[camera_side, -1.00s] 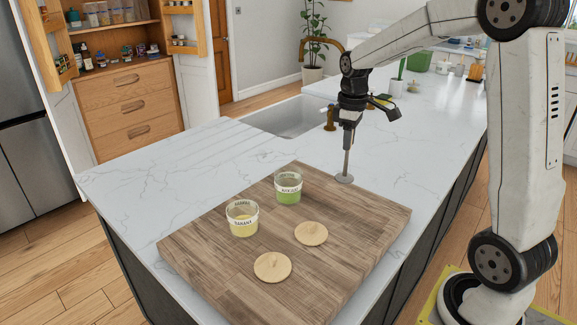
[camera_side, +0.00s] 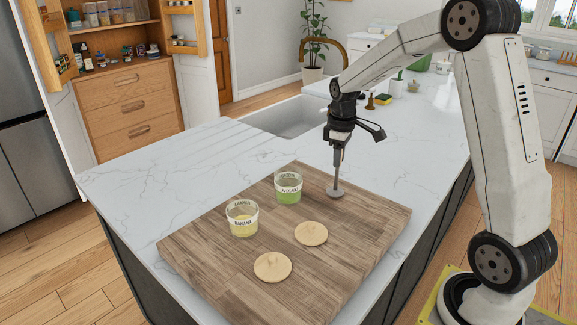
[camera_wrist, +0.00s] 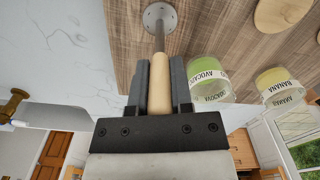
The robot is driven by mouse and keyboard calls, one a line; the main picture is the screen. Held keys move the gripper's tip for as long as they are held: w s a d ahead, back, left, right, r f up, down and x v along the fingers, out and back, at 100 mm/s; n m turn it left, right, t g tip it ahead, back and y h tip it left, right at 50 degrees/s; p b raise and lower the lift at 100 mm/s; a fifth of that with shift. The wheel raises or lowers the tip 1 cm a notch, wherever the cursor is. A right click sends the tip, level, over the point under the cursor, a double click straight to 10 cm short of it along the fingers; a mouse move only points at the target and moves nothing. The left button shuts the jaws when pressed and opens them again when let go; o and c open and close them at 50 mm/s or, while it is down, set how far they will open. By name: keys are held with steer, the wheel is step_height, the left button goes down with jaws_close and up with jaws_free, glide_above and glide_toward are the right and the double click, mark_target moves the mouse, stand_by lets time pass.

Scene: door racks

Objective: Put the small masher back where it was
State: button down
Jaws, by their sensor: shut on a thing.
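My gripper (camera_side: 339,138) is shut on the handle of the small masher. The masher (camera_side: 337,183) hangs upright with its round grey plate down, over the back right part of the wooden board; I cannot tell whether the plate touches the board. In the wrist view the masher's pale wooden handle (camera_wrist: 160,85) sits between the two dark fingers, and its round plate (camera_wrist: 160,17) shows beyond.
A wooden board (camera_side: 350,235) on the white counter (camera_side: 150,170) holds an avocado jar (camera_side: 288,188) with green contents, a banana jar (camera_side: 242,219) with yellow contents, and two round wooden lids (camera_side: 311,233). A sink (camera_side: 290,115) lies behind. The board's right part is clear.

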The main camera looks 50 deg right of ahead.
steer(key=shift+f, duration=0.25)
steer(key=c, duration=0.5)
jaws_free()
steer(key=shift+f, duration=0.1)
step_height(320, 180, up, 12)
steer(key=shift+r, duration=0.2)
stand_by(0.7)
steer(key=s+a+f+m+t, duration=0.1)
steer(key=s+a+f, duration=0.2)
steer(key=a+f, duration=0.2)
steer(key=s+a+f+m, duration=0.1)
steer(key=s+a+f, duration=0.3)
steer(key=a+f, duration=0.2)
steer(key=s+a+f+t, duration=0.1)
steer(key=s+a+f, duration=0.3)
steer(key=a, duration=0.3)
steer(key=shift+s+a+f+m+t, duration=0.1)
steer(key=shift+f+m+t, duration=0.1)
steer(key=shift+f, duration=0.15)
steer(key=shift+s+a+f+m+t, duration=0.1)
steer(key=shift+f+m, duration=0.1)
steer(key=shift+f, duration=0.15)
steer(key=shift+s+a+f, duration=0.15)
steer(key=shift+s+f, duration=0.1)
steer(key=shift+s, duration=0.2)
